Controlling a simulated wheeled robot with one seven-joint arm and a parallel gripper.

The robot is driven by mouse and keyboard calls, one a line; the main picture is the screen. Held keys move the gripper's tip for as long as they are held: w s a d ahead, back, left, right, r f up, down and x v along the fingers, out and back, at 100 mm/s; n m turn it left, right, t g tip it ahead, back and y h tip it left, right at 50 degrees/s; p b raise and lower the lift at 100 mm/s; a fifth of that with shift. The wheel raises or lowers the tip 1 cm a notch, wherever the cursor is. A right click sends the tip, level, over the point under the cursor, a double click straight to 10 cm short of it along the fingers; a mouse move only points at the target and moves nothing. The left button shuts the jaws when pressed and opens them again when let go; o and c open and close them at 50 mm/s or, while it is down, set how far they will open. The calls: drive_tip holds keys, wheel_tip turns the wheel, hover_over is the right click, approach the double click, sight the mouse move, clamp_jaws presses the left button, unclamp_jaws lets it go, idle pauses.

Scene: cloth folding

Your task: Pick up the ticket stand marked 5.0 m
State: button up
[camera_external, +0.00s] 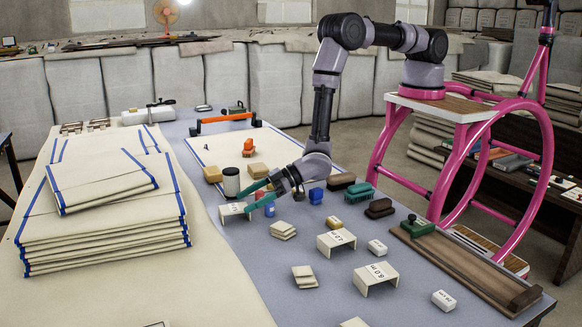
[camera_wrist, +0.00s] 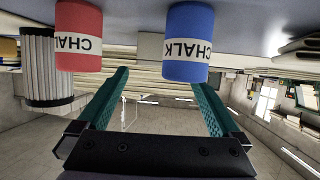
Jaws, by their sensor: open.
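Several white, bracket-shaped ticket stands are on the blue-grey table in the external view. One stand (camera_external: 233,211) is at the left, just beyond my fingertips; its marking is too small to read. A second stand (camera_external: 337,241) is near the middle, and a third stand (camera_external: 376,276) is nearer the front. Both carry dark lettering, but I cannot tell for sure which reads 5.0 m. My gripper (camera_external: 252,197) is low over the table, pointing left, with its teal fingers apart. In the wrist view my gripper (camera_wrist: 158,88) shows nothing clearly held between its fingers.
A red chalk tub (camera_wrist: 79,35) and a blue chalk tub (camera_wrist: 187,45) appear close by, upside down, in the wrist view. A ribbed cylinder (camera_external: 231,182) stands beside the fingers. Folded cloth stacks (camera_external: 105,235) fill the left. Small blocks and brushes crowd the right.

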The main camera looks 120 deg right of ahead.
sight(232, 208)
drive_tip(key=x, duration=0.4)
drive_tip(key=c, duration=1.3)
drive_tip(key=shift+r, duration=0.1)
drive_tip(key=shift+c, duration=0.2)
